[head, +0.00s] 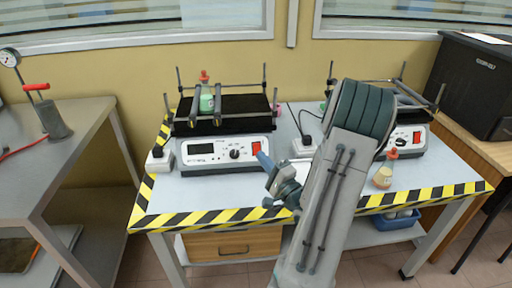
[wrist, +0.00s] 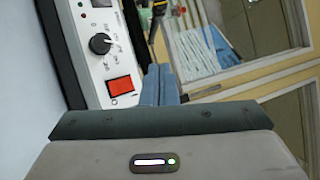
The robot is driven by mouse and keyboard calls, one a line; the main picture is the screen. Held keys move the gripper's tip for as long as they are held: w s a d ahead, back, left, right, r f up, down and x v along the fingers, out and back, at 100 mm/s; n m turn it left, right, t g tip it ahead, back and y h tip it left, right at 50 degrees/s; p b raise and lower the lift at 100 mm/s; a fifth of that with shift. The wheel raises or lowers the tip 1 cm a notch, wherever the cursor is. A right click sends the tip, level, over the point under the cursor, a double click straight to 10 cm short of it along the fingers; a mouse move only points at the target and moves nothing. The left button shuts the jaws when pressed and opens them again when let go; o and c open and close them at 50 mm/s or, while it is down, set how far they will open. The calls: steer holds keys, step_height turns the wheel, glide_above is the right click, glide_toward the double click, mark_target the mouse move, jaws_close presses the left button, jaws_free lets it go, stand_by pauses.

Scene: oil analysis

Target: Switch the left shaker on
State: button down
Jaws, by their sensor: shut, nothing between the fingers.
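The left shaker (head: 224,166) stands on the table with a white front panel, a dark display, a round black knob (head: 235,154) and a red switch (head: 256,148). A flask with green liquid (head: 206,103) sits on its platform between the bars. My gripper (head: 263,158) is shut and empty, its blue fingertips at the panel's right end just below the red switch. In the wrist view, the red switch (wrist: 119,85) and the knob (wrist: 100,43) lie left of my shut fingers (wrist: 158,84). I cannot tell whether the fingertips touch the panel.
The right shaker (head: 408,140) is partly hidden behind my arm. A flask with yellowish liquid (head: 383,174) stands on the table's right side. White power sockets (head: 159,159) sit beside the left shaker. The table edge has yellow and black tape (head: 215,217). A black box (head: 475,85) is at the far right.

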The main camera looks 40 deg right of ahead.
mark_target(257, 149)
steer(key=w+d+f+b, duration=0.2)
steer(key=w+d+f, duration=0.1)
steer(key=w, duration=0.4)
steer(key=shift+d, duration=0.65)
steer(key=shift+w+f, duration=0.1)
stand_by(1.7)
steer(key=shift+w+d+f, duration=0.1)
steer(key=shift+w+d, duration=0.1)
steer(key=shift+w, duration=0.05)
